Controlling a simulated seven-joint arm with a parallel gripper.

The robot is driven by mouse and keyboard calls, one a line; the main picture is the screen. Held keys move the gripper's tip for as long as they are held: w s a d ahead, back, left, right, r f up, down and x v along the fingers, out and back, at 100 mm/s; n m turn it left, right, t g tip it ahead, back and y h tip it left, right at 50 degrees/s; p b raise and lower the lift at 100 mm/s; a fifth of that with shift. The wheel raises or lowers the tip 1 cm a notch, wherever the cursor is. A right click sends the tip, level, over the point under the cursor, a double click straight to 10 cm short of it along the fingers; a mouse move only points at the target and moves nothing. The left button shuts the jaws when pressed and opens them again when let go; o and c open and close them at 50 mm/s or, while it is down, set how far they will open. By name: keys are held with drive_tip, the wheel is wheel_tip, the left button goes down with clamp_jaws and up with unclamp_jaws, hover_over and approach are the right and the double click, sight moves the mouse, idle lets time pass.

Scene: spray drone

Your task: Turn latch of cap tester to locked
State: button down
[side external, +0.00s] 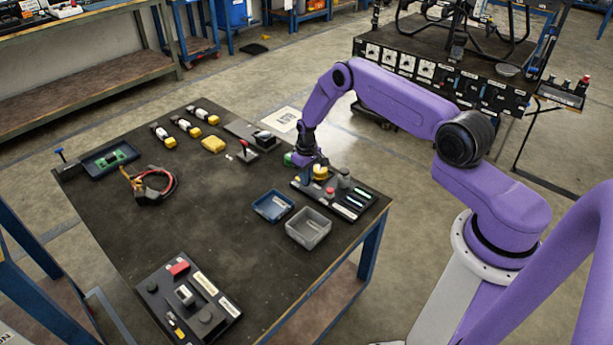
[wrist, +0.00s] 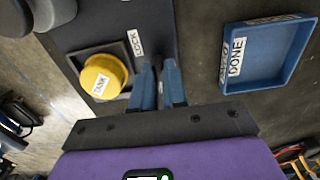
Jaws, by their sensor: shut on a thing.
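The cap tester is a dark panel (side external: 316,196) at the right end of the table; its surface fills the upper left of the wrist view (wrist: 95,25). A yellow cap (wrist: 104,76) with a white label sits in a dark square seat; it also shows in the side view (side external: 321,173). A LOCK label (wrist: 135,43) lies beside the seat. My gripper (wrist: 158,68) points down at the panel just right of the cap, its blue fingers close together on a dark piece, seemingly the latch. The fingers mostly hide it, so its angle cannot be told.
A blue tray marked DONE (wrist: 268,55) lies close to the fingers; it shows in the side view (side external: 273,207) beside a grey bin (side external: 309,229). The table's middle (side external: 205,210) is clear.

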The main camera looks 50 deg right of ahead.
drive_tip(key=shift+m, duration=0.3)
drive_tip(key=m, duration=0.3)
drive_tip(key=shift+a+m, duration=0.1)
drive_tip(key=shift+m, duration=0.3)
drive_tip(key=m, duration=0.4)
drive_tip(key=shift+m, duration=0.3)
drive_tip(key=m, duration=0.4)
drive_tip(key=shift+a, duration=0.1)
drive_tip(key=m, duration=0.4)
drive_tip(key=shift+w+m, duration=0.1)
drive_tip(key=shift+m, duration=0.5)
drive_tip(key=c, duration=1.2)
unclamp_jaws()
drive_tip(key=shift+o, duration=0.2)
drive_tip(key=shift+r, duration=0.15)
